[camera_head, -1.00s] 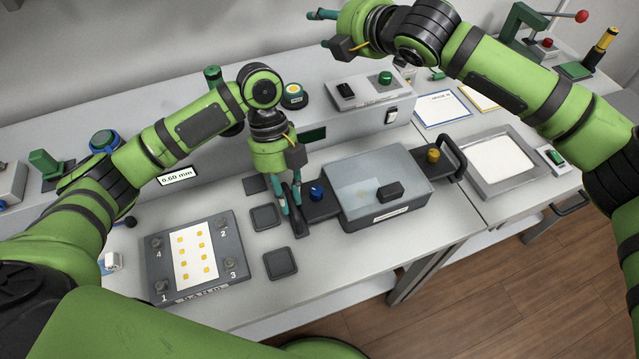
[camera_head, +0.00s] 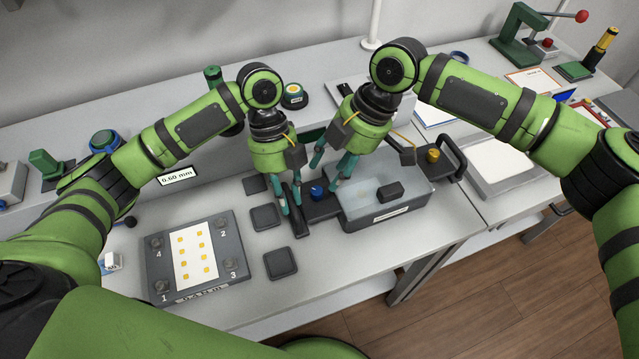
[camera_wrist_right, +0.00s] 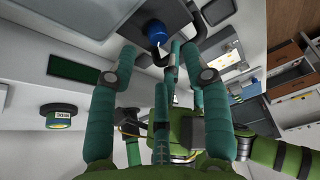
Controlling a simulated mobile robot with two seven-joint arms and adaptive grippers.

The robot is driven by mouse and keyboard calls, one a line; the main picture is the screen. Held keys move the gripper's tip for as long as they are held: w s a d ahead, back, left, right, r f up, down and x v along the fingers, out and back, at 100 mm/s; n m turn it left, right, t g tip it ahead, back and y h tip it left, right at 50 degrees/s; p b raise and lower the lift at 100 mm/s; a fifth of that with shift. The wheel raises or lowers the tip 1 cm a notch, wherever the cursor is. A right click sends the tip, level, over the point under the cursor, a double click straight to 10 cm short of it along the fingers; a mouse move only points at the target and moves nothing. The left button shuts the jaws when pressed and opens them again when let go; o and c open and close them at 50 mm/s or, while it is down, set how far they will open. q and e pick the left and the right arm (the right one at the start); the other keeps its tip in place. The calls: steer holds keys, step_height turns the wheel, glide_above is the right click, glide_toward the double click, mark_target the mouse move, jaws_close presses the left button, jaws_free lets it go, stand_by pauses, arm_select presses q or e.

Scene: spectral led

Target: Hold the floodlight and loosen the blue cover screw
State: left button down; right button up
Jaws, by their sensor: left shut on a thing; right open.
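The floodlight (camera_head: 362,217) is a grey box with a pale glass front, lying on the bench. My left gripper (camera_head: 291,206) is shut on the dark handle bar at its left end. The blue cover screw (camera_head: 317,190) stands on the dark plate between that bar and the box; it also shows in the right wrist view (camera_wrist_right: 155,33). A yellow screw (camera_head: 433,155) sits at the right end beside the other handle. My right gripper (camera_head: 326,176) is open, fingers pointing down just above and beside the blue screw. Contact with the screw cannot be made out.
Dark square pads (camera_head: 281,263) lie left of the floodlight. A numbered tray (camera_head: 157,268) with yellow squares is further left. A white-topped panel (camera_head: 497,165) lies to the right. The two grippers are close together. The front bench edge is near the floodlight.

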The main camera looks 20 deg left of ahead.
mark_target(317, 191)
steer(key=x, duration=0.6)
steer(key=shift+a+f, duration=0.15)
steer(key=shift+f, duration=0.1)
